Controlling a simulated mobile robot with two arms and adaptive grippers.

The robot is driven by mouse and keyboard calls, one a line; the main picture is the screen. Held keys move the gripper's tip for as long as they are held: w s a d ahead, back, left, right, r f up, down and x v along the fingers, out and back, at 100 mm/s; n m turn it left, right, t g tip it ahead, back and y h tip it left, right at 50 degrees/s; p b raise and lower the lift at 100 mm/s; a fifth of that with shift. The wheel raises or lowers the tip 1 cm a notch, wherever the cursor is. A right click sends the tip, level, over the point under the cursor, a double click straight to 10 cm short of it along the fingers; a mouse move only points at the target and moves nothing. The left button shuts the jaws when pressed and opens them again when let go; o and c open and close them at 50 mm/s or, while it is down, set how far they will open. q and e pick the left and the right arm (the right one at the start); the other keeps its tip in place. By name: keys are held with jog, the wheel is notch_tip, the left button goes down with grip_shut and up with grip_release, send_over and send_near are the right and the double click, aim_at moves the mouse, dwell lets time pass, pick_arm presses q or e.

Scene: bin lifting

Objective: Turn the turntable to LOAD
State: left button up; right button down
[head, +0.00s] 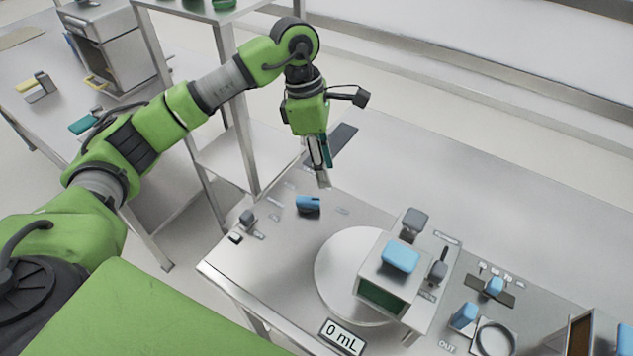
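A round pale turntable disc (335,277) lies on the metal table, partly hidden by a grey box unit (372,272) with a blue block on top. A blue handle (308,204) stands on the table just behind the disc, with small labels on either side too small to read. My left gripper (323,180) points down above the table, behind and slightly right of the blue handle and apart from it. Its fingers are seen nearly edge-on, so their gap is unclear; nothing shows held. My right gripper is out of view.
A display (342,337) reads "0 mL" at the table's front. A small grey knob (247,217) is at left. A blue slider (494,286), a blue block (463,316) and a ring (496,338) are at right. The table's back right is clear.

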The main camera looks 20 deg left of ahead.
aim_at(307, 198)
pick_arm(q)
jog(key=a+r+y, duration=0.1)
jog(key=a+y, duration=0.2)
jog(key=a, duration=0.2)
jog(key=f+p, duration=0.1)
jog(key=f, duration=0.3)
jog(key=f+p, duration=0.1)
jog(key=f, duration=0.2)
jog(key=f+p, duration=0.1)
jog(key=f, duration=0.3)
jog(key=shift+w+d+f+p, duration=0.25)
jog(key=shift+f+p, duration=0.05)
jog(key=shift+f, duration=0.8)
grip_shut()
